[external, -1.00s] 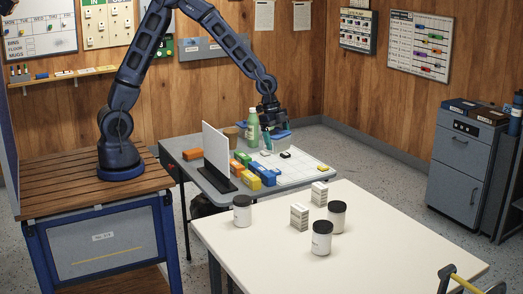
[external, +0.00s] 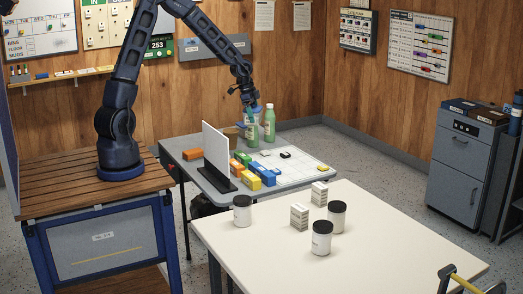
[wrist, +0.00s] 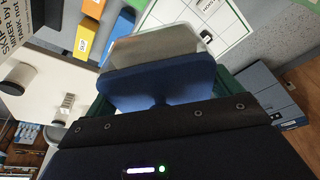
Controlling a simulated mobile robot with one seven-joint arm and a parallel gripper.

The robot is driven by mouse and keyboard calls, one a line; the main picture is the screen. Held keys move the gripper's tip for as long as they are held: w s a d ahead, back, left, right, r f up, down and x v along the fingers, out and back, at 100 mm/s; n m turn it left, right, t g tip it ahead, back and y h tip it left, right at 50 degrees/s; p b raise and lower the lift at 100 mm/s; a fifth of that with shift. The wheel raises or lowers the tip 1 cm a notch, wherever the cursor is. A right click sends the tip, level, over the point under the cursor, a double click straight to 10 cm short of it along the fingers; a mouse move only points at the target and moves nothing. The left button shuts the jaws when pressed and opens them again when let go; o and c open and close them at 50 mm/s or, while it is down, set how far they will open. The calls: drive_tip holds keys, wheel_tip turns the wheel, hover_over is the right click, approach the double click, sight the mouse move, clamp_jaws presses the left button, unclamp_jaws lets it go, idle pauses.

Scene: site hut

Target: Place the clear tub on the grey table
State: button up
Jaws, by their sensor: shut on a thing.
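My gripper (external: 249,111) is above the back of the grey table (external: 173,155), near the bottles. My gripper is shut on the tub. In the external view the tub is hard to make out against the greenish shapes below the gripper; whether it touches the table cannot be told.
A green bottle (external: 269,126) stands right of my gripper. Colored blocks (external: 254,179), an upright white panel (external: 215,150) and a gridded white sheet (external: 297,167) occupy the grey table. The cream table (external: 400,240) in front holds white jars (external: 322,238) and small boxes (external: 299,216).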

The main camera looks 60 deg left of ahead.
drive_tip(key=s+a+n, duration=0.2)
drive_tip(key=s+a, duration=0.1)
drive_tip(key=a, duration=0.8)
drive_tip(key=s+a+n, duration=0.2)
drive_tip(key=a, duration=0.9)
drive_tip(key=s+a+n+t+y, duration=0.1)
drive_tip(key=s+a+n, duration=0.1)
drive_tip(key=s+a, duration=0.55)
drive_tip(key=s+a+n+y, duration=0.15)
drive_tip(key=s+a, duration=0.35)
drive_tip(key=a, duration=0.5)
drive_tip(key=shift+n+h, duration=0.25)
drive_tip(key=shift+n, duration=0.1)
drive_tip(key=f, duration=2)
drive_tip(key=shift+a, duration=0.25)
drive_tip(key=shift+f, duration=0.1)
drive_tip(key=o, duration=0.9)
drive_tip(key=shift+s, duration=0.1)
drive_tip(key=shift+c, duration=0.2)
drive_tip(key=v, duration=1.2)
drive_tip(key=shift+r, duration=0.25)
